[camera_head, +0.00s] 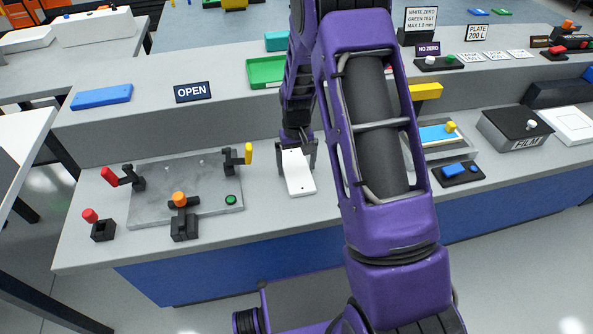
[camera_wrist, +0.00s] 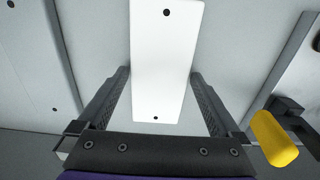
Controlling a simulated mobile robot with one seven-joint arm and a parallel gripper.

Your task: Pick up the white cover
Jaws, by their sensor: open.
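The white cover (camera_head: 298,176) is a flat rectangular plate on the grey counter, right of the grey fixture plate. In the wrist view the cover (camera_wrist: 162,55) runs up the middle, with a small dark hole near each end that shows. My gripper (camera_head: 296,146) is over the far part of the cover and points down. In the wrist view my gripper (camera_wrist: 160,88) is open, with one finger on each side of the cover and a gap between each finger and its edge. I cannot tell how high the fingertips are above the counter.
The grey fixture plate (camera_head: 150,205) with red, orange and yellow handles stands left of the cover. The yellow handle (camera_wrist: 274,139) is close beside my gripper in the wrist view. A raised ledge with an OPEN sign (camera_head: 192,92) runs behind. A tray with a blue plate (camera_head: 437,134) lies to the right.

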